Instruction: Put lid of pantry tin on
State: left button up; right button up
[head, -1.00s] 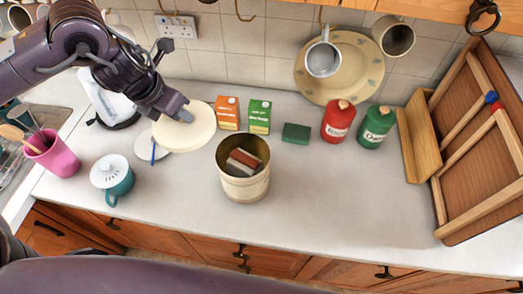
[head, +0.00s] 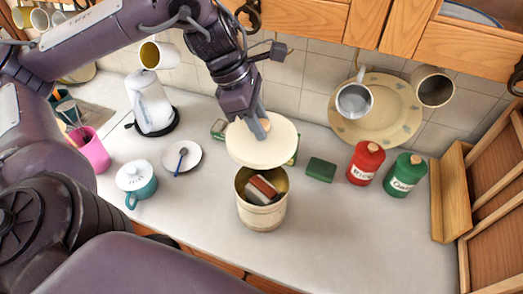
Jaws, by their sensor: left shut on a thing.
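The pantry tin (head: 262,218) is a cream, round, open tin standing on the worktop in the middle of the head view. A reddish-brown and grey item (head: 261,190) shows inside it. Its lid (head: 262,150) is a cream disc with a small knob on top. My left gripper (head: 262,127) is shut on the lid's knob and holds the lid above the tin's back part, apart from the rim. The lid hides part of the tin's back edge. My right gripper is not in view.
A dark green block (head: 320,169), a red canister (head: 365,163) and a green canister (head: 404,175) stand to the right. Cartons behind the lid are mostly hidden. A teal pot (head: 137,184), saucer (head: 181,158) and white kettle (head: 150,103) are left. Worktop right of the tin is clear.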

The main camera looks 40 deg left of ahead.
pick_arm(q)
notch_tip(320, 180, down, 15)
jog(key=b, duration=1.2)
jog(key=shift+r, duration=0.15)
jog(key=shift+f, duration=1.3)
jog(key=shift+f, duration=0.1)
jog(key=o, duration=1)
